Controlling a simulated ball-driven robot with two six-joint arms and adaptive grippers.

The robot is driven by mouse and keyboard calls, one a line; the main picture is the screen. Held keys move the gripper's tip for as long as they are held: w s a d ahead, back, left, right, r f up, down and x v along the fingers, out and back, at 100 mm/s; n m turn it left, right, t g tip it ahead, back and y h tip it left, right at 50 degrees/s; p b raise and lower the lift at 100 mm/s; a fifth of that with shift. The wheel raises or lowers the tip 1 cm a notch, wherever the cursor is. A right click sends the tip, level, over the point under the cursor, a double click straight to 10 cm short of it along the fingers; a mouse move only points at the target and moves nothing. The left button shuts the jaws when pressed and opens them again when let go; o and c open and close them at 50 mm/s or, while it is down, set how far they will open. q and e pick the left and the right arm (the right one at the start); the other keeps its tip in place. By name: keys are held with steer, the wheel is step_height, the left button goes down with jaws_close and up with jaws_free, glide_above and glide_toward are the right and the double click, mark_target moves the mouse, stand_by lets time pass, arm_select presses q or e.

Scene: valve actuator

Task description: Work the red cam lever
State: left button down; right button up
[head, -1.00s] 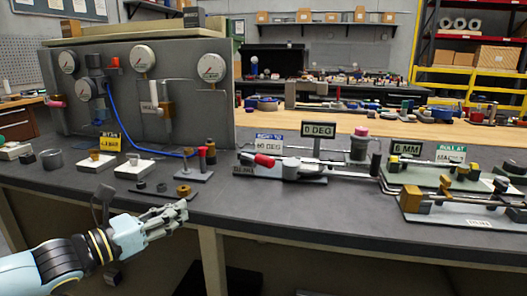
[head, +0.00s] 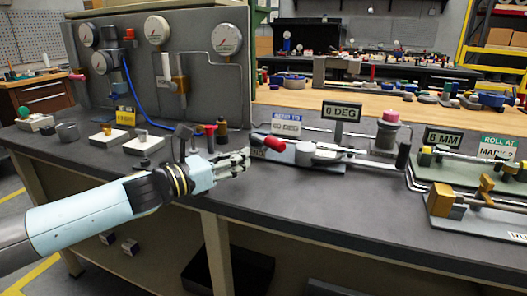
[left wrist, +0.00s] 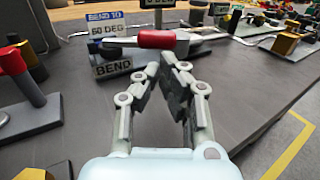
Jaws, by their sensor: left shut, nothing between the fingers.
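A red-handled lever (head: 274,144) lies on the bending fixture, and it shows just beyond my fingertips in the left wrist view (left wrist: 157,39). A second red handle (head: 209,130) stands upright on a small plate to its left, also at the left edge of the wrist view (left wrist: 12,61). I cannot tell which one is the cam lever. My left gripper (head: 246,157) is shut and empty, just left of and below the lying red handle. In the wrist view its fingertips (left wrist: 168,64) converge below that handle, seemingly apart from it. My right gripper is not in view.
The bending fixture carries a "0 DEG" sign (head: 342,111) and a "BEND" label (left wrist: 113,67). A gauge panel (head: 230,85) with a blue hose stands at the back left. A green roller fixture (head: 460,172) is at the right. The bench front is clear.

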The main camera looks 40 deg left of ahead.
mark_target(272, 147)
arm_select(q)
steer(key=p+x, duration=0.2)
steer(key=x, duration=0.4)
steer(key=shift+s+r, duration=0.1)
steer(key=shift+w+d, duration=0.15)
steer(key=shift+w, duration=0.4)
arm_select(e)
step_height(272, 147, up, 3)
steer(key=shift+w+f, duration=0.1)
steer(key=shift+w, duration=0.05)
arm_select(q)
steer(key=shift+d, duration=0.15)
